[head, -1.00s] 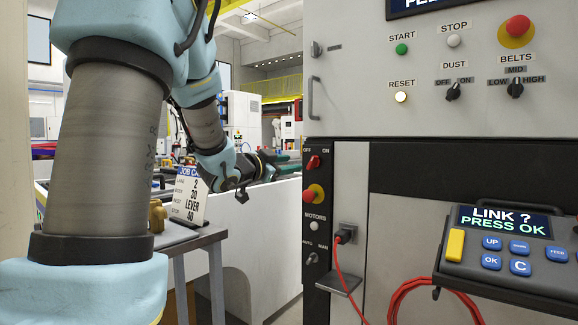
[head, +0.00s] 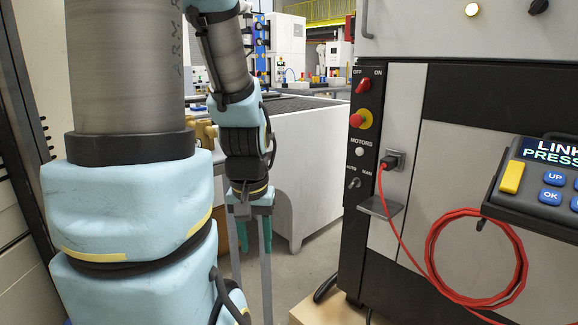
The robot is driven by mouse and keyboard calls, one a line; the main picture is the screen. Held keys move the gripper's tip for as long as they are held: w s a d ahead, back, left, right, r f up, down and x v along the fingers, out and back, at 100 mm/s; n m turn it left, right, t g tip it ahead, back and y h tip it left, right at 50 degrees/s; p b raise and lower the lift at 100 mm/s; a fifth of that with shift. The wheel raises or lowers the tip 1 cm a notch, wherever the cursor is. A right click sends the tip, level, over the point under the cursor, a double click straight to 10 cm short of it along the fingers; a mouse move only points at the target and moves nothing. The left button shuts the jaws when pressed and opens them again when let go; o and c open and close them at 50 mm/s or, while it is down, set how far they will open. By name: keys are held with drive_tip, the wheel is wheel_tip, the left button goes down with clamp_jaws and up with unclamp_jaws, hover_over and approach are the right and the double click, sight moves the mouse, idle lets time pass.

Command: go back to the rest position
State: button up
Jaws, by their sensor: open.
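My gripper (head: 254,238) hangs below my arm, left of the middle of the head view. Its two teal fingers point down and stand apart, with nothing seen between them. It is clear of the grey cabinet to its right. My large blue and grey arm links fill the left of the view and hide what is behind them.
The grey cabinet (head: 480,165) stands on the right, with a red cable (head: 432,262) plugged into its socket. A pendant (head: 545,185) hangs on its front. A white-sided bench (head: 310,165) stands behind my gripper. Bare floor shows between bench and cabinet.

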wheel_tip(320, 180, up, 17)
drive_tip(key=p, duration=1.5)
drive_tip(key=shift+w, duration=0.35)
drive_tip(key=shift+c, duration=0.3)
idle(0.9)
